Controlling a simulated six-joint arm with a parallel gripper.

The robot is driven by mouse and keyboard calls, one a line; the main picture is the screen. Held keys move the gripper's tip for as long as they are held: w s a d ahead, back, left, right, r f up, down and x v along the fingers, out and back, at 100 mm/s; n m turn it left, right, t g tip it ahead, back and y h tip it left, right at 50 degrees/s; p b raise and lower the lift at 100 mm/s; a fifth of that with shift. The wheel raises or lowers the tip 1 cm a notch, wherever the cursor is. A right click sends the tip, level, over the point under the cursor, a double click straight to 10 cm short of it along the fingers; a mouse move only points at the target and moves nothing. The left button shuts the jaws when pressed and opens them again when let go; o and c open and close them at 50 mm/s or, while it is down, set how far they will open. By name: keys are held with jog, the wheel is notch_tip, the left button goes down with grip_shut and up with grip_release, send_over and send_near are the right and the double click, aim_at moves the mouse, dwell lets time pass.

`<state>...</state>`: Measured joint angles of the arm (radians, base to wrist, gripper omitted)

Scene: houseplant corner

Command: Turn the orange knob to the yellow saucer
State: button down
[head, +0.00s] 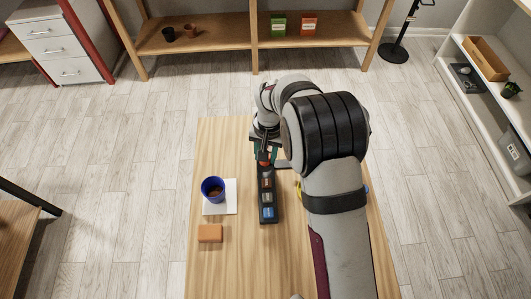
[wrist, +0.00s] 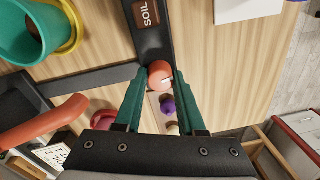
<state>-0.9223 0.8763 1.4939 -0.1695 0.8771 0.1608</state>
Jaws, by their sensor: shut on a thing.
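The orange knob (wrist: 160,72) sits on a dark panel between the teal fingertips of my gripper (wrist: 158,82) in the wrist view. The fingers are shut on it from both sides. A small pale mark shows on the knob, but its exact pointing is hard to tell. The yellow saucer (wrist: 76,40) lies at the upper left in the wrist view, under a teal pot (wrist: 30,28). In the head view my gripper (head: 265,158) is over the far end of the dark strip, and my arm hides most of the table's right side. Only a sliver of yellow shows there.
A dark strip (head: 268,197) with labelled parts runs along the wooden table (head: 222,140). A blue pot (head: 212,188) stands on a white square (head: 227,208), with an orange-brown block (head: 210,233) nearer.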

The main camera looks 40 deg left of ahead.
jog(key=n, duration=0.4)
jog(key=shift+a+n, duration=0.1)
jog(key=shift+n, duration=1.9)
jog(key=c, duration=0.5)
grip_release()
notch_tip(320, 180, up, 16)
jog(key=shift+w+d, duration=0.2)
jog(key=shift+w, duration=0.15)
